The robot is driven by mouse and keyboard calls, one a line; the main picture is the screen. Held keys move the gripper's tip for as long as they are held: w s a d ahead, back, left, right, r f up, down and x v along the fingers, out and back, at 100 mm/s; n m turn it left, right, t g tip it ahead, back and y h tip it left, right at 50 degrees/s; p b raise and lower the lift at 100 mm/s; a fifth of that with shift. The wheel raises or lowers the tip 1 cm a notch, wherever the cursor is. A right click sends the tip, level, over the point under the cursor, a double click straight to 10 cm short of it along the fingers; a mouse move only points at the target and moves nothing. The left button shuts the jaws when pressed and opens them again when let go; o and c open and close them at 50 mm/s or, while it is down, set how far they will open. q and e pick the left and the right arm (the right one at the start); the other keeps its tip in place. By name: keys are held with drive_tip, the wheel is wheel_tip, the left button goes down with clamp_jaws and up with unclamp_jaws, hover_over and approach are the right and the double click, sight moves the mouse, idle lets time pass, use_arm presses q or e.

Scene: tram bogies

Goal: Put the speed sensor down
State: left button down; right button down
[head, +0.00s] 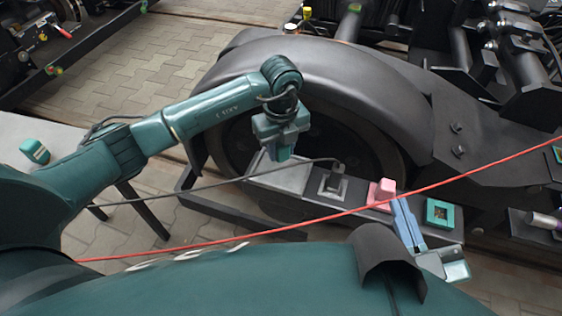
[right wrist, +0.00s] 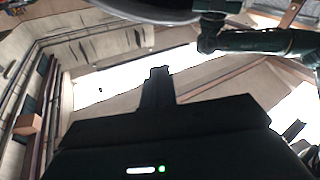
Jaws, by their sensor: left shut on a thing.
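My left gripper (head: 281,140) points down over the left end of the long grey tray, in front of the big dark wheel cover. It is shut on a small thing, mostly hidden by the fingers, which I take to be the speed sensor. I cannot make out its shape, and a gap to the tray cannot be judged. My right gripper (head: 440,262) is at the tray's front right; its jaws are unclear there.
A teal box (head: 35,150) lies at left.

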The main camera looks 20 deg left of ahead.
sight(281, 161)
use_arm(q)
wheel_tip(281, 161, down, 4)
drive_tip(key=shift+f+b, duration=0.25)
drive_tip(key=shift+b, duration=0.5)
drive_tip(key=shift+f, duration=0.2)
drive_tip(key=shift+r, duration=0.1)
use_arm(e)
drive_tip(key=shift+w+a, duration=0.1)
use_arm(q)
drive_tip(key=c, duration=1.1)
unclamp_jaws()
drive_tip(key=shift+o, duration=0.2)
